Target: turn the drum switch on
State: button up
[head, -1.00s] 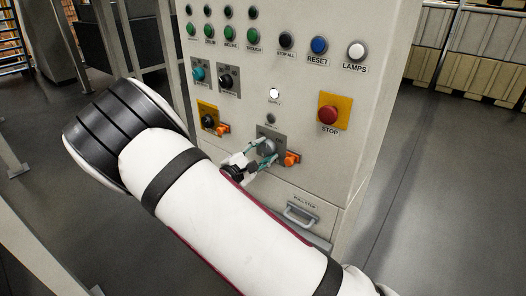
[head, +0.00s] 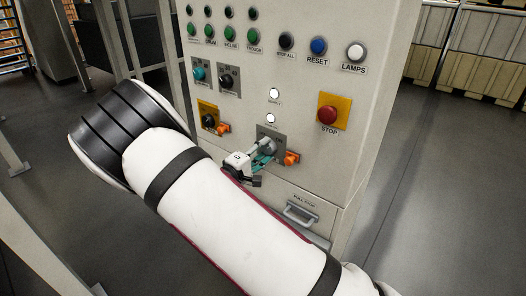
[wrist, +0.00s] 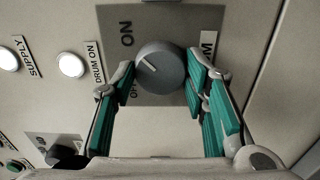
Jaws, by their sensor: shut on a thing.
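The drum switch is a round grey knob (wrist: 160,67) on a dark grey plate (wrist: 165,20) marked ON and OFF. Its white pointer line slants up and left in the wrist view, toward the ON side. My gripper (wrist: 161,70) has its green-padded fingers on either side of the knob and is shut on it. In the head view my gripper (head: 262,162) is at the plate, and its fingers partly hide the knob. The DRUM ON lamp (wrist: 71,65) glows white, and it also shows lit in the head view (head: 270,118).
The SUPPLY lamp (head: 274,94) is lit above. An orange fitting (head: 291,158) sits just right of the switch. A red STOP button (head: 328,114) is up and right, and a drawer handle (head: 301,214) is below. Another switch (head: 208,120) is to the left.

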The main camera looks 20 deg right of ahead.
jog(key=shift+f, duration=0.1)
dwell(0.3)
jog(key=o, duration=1.2)
jog(key=shift+c, duration=0.2)
jog(key=shift+a, duration=0.1)
jog(key=v, duration=1.2)
